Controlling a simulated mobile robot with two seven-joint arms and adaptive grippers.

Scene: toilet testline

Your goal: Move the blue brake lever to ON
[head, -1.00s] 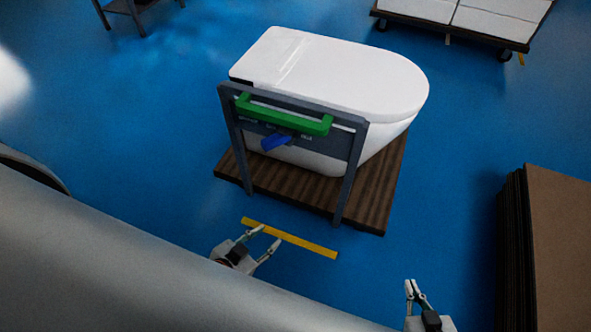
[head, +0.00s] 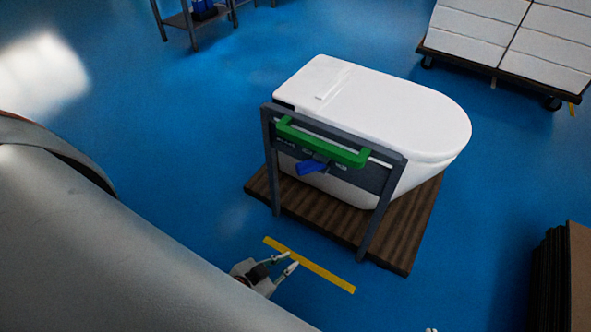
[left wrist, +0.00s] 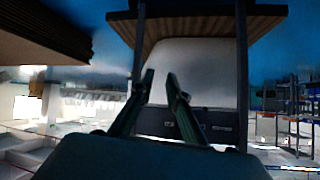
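The blue brake lever (head: 311,167) is on the dark panel of a grey frame at the near side of the toilet, just below the green handle (head: 322,142). It points left and slightly down. Small labels flank it, too small to read. My left gripper (head: 293,259) is open and empty, in front of and below the panel, clear of the lever. In the left wrist view its two fingers (left wrist: 161,73) stand apart, with the frame and panel beyond; I cannot make out the lever there. Only a tip of my right gripper (head: 431,329) shows at the bottom edge.
The white toilet (head: 385,105) stands on a brown wooden base (head: 405,230). A yellow strip (head: 325,276) lies on the blue floor before it. A cart with white boxes (head: 510,75) is back right, brown sheets (head: 560,280) are lower right. Floor around the frame is clear.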

